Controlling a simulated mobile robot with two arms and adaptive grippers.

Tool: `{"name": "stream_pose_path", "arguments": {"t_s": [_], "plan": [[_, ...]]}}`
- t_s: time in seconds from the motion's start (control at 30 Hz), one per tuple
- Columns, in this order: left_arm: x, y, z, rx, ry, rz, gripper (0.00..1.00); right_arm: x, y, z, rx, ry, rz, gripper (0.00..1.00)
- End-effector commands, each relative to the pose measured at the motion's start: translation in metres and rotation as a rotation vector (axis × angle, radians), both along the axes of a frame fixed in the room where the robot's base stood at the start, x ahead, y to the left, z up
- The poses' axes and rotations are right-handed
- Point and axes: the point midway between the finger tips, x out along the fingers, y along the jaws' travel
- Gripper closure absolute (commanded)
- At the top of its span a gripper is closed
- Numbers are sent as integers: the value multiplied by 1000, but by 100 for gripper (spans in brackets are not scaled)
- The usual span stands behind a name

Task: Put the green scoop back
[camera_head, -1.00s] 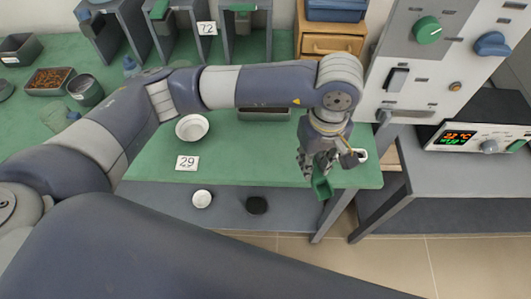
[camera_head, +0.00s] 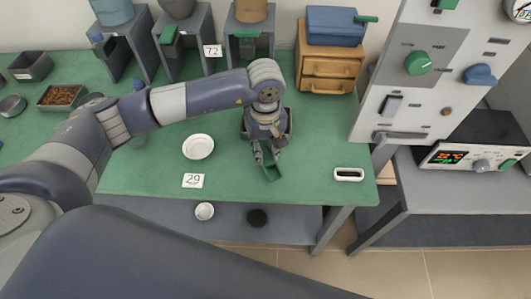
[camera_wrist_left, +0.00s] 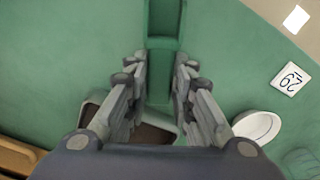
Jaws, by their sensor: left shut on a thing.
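My left gripper (camera_head: 264,152) is shut on the green scoop (camera_head: 271,173) and holds it over the green bench, in front of a dark grey tray (camera_head: 288,126). In the left wrist view the fingers (camera_wrist_left: 161,75) stand on both sides of the scoop's handle, and the scoop (camera_wrist_left: 165,18) points away at the top of the picture. The tray (camera_wrist_left: 152,134) lies below the gripper there, partly hidden by it. My right gripper is not in view.
A white bowl (camera_head: 198,147) and a card marked 29 (camera_head: 193,181) lie left of the gripper. A white-rimmed item (camera_head: 349,174) lies to the right. Grey stands (camera_head: 187,44), wooden drawers (camera_head: 326,70) and a blue box (camera_head: 334,26) are at the back. A furnace panel (camera_head: 421,62) rises at right.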

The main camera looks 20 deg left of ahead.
Motion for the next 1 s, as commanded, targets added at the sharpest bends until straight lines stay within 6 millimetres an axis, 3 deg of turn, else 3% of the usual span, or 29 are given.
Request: {"name": "stream_pose_path", "arguments": {"t_s": [0.2,0.6,0.63,0.7,1.0], "plan": [[-2,0,-28,1,5,1,100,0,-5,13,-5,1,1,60],[-1,-1,-35,0,1,-1,100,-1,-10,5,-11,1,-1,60],[-1,-1,-33,0,1,-1,71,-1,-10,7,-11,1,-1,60],[-1,-1,-33,0,1,-1,57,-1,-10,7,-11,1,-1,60],[-1,-1,-32,0,1,-1,57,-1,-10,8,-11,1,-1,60]]}}
